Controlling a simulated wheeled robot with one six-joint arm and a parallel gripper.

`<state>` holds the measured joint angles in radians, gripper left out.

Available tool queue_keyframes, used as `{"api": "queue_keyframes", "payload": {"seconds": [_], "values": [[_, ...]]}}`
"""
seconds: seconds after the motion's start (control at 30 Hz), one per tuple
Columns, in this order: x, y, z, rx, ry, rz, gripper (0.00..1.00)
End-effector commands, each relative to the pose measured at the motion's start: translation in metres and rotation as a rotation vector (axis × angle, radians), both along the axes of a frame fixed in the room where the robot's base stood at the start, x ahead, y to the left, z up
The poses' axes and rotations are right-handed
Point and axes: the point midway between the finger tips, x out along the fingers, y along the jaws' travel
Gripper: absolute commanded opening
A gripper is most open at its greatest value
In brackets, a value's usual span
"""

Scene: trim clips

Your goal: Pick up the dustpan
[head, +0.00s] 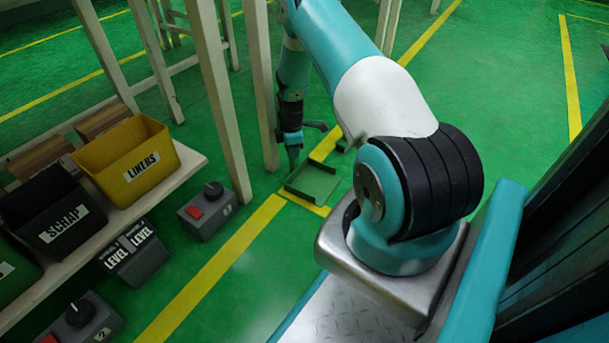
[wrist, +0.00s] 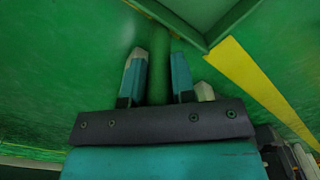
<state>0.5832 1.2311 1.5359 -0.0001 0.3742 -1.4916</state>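The green dustpan (head: 313,184) lies on the green floor across the yellow line, beside a table leg. In the wrist view, its tray (wrist: 218,38) is at the top, and its green handle (wrist: 160,80) runs down between the two teal, pale-tipped fingers. My gripper (head: 293,160) points down at the handle end of the dustpan, low over the floor. In the wrist view, my gripper (wrist: 158,72) has a finger on either side of the handle, close to it. I cannot tell whether the fingers press on it.
A pale table leg (head: 264,85) stands just left of the gripper. A low shelf (head: 185,168) at left holds a yellow LINERS bin (head: 130,160) and a black SCRAP bin (head: 55,210). A grey control box (head: 207,211) is on the floor. Floor right of the dustpan is partly hidden by my arm.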

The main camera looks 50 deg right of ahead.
Motion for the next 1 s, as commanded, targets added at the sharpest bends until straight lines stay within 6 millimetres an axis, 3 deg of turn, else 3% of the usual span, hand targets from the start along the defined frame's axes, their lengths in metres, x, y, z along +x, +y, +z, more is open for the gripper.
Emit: {"api": "queue_keyframes", "payload": {"seconds": [0.03, 0.07, 0.47, 0.83, 1.0], "values": [[0.0, 0.0, 0.0, 0.0, 0.0, 0.0, 0.06], [0.0, 0.0, 0.0, 0.0, 0.0, 0.0, 0.0], [0.0, 0.0, 0.004, 0.0, 0.0, 0.0, 0.0], [0.0, 0.0, 0.041, 0.0, 0.0, 0.0, 0.0], [-0.036, -0.002, 0.042, 0.004, 0.005, -0.005, 0.0]]}}
